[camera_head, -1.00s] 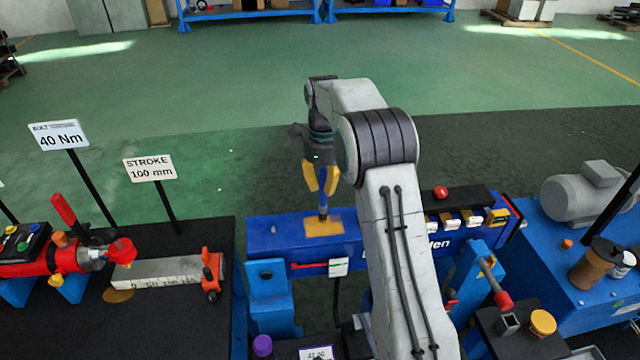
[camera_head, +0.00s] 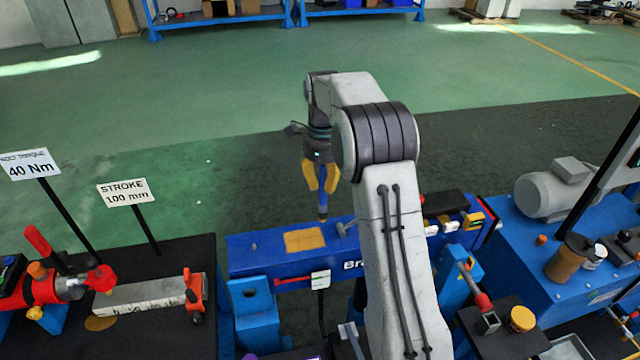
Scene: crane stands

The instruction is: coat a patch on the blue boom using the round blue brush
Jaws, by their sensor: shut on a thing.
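The blue boom (camera_head: 270,258) lies across the middle of the view, partly hidden behind my arm. A tan rectangular patch (camera_head: 304,240) is on its top face. My gripper (camera_head: 322,186) has yellow fingers pointing down, shut on the slim blue brush (camera_head: 323,208).
A small grey bolt (camera_head: 345,229) stands up from the boom right of the patch. A grey motor (camera_head: 555,190) is at right. Open green floor lies behind.

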